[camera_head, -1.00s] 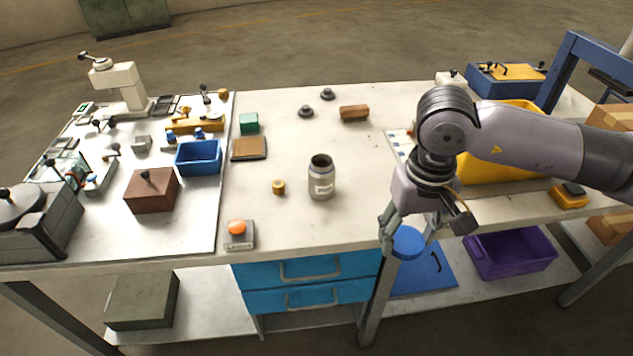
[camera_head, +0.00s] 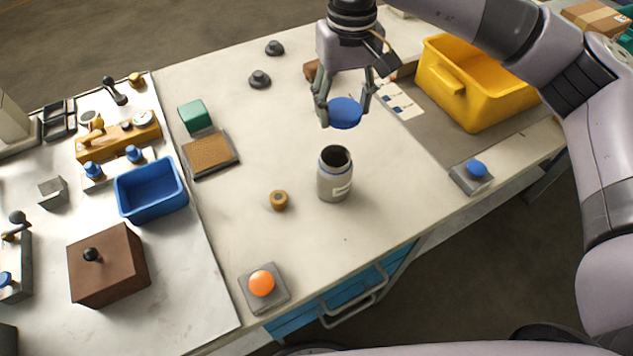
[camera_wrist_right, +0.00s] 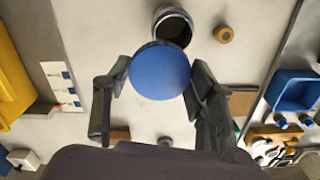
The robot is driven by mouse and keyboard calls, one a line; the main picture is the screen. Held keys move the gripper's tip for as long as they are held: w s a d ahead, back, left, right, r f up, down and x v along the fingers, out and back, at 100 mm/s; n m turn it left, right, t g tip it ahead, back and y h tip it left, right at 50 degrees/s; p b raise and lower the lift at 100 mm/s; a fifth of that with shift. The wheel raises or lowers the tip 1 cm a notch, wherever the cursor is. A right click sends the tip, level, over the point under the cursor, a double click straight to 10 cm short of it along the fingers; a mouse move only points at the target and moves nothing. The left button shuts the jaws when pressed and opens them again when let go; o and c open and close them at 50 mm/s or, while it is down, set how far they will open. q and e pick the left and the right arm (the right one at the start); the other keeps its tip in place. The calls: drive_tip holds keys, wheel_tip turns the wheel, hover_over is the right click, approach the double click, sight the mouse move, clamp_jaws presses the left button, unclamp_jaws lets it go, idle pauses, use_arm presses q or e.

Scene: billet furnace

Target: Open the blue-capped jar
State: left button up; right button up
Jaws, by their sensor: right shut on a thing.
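The grey jar (camera_head: 335,180) stands upright on the white table with its dark mouth uncovered. The blue cap (camera_head: 345,114) is apart from the jar, held between the fingers of my right gripper (camera_head: 345,108), above and behind the jar in the head view. In the right wrist view the round blue cap (camera_wrist_right: 160,71) sits between both fingers of the right gripper (camera_wrist_right: 156,82), and the open jar mouth (camera_wrist_right: 172,27) shows just beyond it. My left gripper is not in view.
A small brass ring (camera_head: 279,200) lies left of the jar, and an orange button box (camera_head: 262,285) sits near the front edge. A yellow bin (camera_head: 475,85) and a blue-button box (camera_head: 472,177) are to the right. Clear tabletop surrounds the jar.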

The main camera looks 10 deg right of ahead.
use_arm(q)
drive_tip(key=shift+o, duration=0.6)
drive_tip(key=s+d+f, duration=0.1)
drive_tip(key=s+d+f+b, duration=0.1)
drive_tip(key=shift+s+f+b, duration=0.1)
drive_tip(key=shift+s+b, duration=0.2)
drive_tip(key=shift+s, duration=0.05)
use_arm(e)
drive_tip(key=a+r+n, duration=0.1)
drive_tip(key=a, duration=0.6)
drive_tip(key=p, duration=0.3)
hover_over(300, 179)
wheel_tip(300, 179, down, 15)
drive_tip(key=shift+r, duration=0.15)
wheel_tip(300, 179, down, 5)
drive_tip(key=shift+r+p, duration=0.1)
drive_tip(key=shift+p, duration=0.3)
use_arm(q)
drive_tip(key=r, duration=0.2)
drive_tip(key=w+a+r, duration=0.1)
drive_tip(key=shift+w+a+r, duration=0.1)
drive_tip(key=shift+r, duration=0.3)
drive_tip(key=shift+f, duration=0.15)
